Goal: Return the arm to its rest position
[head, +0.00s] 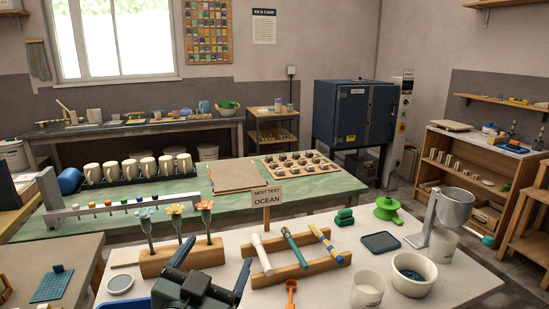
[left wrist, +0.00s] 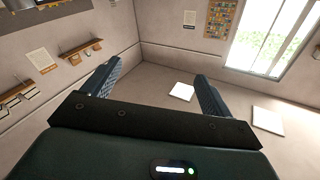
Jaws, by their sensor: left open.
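My left gripper (head: 212,264) is at the bottom of the head view, left of centre, dark, with its two fingers apart. It shows in front of the wooden block that holds the flower-shaped pieces, above or near the white table's front part; its exact height is hard to tell. In the left wrist view the same gripper (left wrist: 157,82) has both fingers spread with nothing between them. That view looks toward the walls and window, with no table under the fingers. My right gripper is in neither view.
The white table (head: 345,222) holds a wooden rack (head: 295,271) with several tools, a white bowl (head: 413,273), a white cup (head: 367,289), a grey funnel (head: 455,207) on a stand and an orange tool (head: 291,292). A wooden flower block (head: 182,257) stands close behind the gripper.

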